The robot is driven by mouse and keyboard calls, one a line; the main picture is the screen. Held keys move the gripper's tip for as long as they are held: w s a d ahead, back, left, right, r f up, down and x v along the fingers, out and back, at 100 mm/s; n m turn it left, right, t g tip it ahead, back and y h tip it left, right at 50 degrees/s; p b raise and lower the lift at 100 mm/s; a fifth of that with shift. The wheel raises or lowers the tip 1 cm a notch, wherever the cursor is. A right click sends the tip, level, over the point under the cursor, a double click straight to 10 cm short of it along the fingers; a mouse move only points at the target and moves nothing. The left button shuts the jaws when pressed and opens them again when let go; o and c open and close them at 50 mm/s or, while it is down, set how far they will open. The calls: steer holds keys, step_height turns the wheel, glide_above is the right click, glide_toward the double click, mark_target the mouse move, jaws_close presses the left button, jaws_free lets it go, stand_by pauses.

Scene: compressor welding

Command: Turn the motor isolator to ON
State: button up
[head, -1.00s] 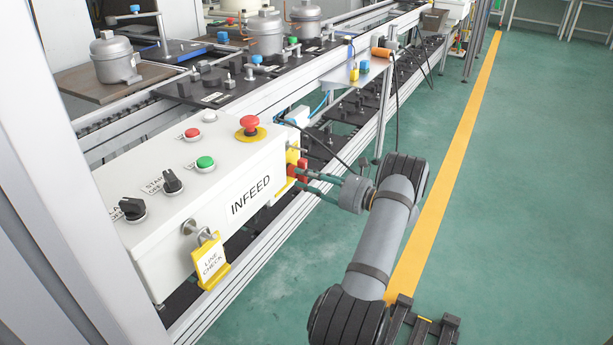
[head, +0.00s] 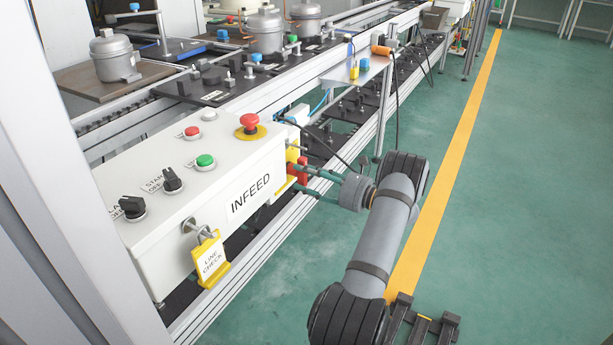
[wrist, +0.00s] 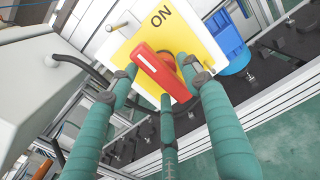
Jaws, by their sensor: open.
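The motor isolator shows in the wrist view as a red bar handle (wrist: 159,69) on a yellow plate (wrist: 196,48) marked ON near its upper edge. The handle lies slantwise, from upper left to lower right, and its upper end points left of the ON mark. My gripper (wrist: 166,82) has teal fingers spread open around the handle. I cannot tell whether any finger touches it. In the head view, my gripper (head: 304,179) is at the right end of the INFEED box, where the red handle (head: 299,172) is partly hidden by the fingers.
The white INFEED box (head: 190,215) carries knobs, buttons and a red emergency stop (head: 249,123). A yellow LINE CHECK tag (head: 212,262) hangs from its front. A black cable (wrist: 80,66) runs near the fingers. The green floor at right is clear.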

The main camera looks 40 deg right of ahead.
steer(key=v, duration=1.2)
stand_by(1.8)
